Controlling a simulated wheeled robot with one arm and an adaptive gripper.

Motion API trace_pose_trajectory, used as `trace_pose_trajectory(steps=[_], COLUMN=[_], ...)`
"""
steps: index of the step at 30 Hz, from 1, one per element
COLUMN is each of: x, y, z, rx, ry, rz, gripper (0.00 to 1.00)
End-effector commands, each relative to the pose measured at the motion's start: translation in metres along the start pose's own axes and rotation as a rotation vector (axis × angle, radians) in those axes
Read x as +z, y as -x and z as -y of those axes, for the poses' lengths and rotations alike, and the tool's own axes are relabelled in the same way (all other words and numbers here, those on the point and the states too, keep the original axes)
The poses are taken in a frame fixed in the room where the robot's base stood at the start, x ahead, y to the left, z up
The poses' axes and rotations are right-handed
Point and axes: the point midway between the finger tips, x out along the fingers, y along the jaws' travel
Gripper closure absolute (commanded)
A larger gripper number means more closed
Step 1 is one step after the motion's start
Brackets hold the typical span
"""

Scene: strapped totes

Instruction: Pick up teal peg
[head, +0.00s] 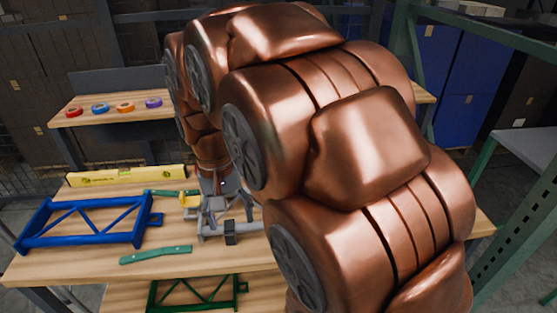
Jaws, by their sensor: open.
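I cannot make out a clear teal peg. Two flat teal-green bars lie on the wooden workbench (75,265): the front bar (155,255) lies in the open, and the rear bar (165,193) runs toward my gripper (216,230), its right end near a small yellow piece (190,200). My gripper is open and points down over the bench, right of both bars. I see nothing held between its fingers. My copper arm hides the right part of the bench and whatever lies behind it.
A blue truss frame (133,237) lies at the left, with a yellow spirit level (128,176) behind it. A green frame (152,297) is on the lower shelf. Several coloured rings, one red (74,112), sit on the rear shelf. A green rack post (510,225) stands at right.

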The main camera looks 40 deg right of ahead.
Motion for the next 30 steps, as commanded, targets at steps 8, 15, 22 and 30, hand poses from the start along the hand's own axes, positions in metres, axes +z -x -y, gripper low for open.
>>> trace_pose_trajectory(steps=[8, 15, 22, 30], x=[-0.095, -0.172, -0.240, -0.311], y=[0.017, 0.021, 0.014, -0.005], z=[-0.011, -0.030, -0.055, -0.093], rx=[0.000, -0.005, -0.016, -0.040], ry=[-0.293, -0.528, -0.738, -0.975], rz=[-0.019, -0.035, -0.045, -0.049], gripper=[0.36, 0.36, 0.36, 0.36])
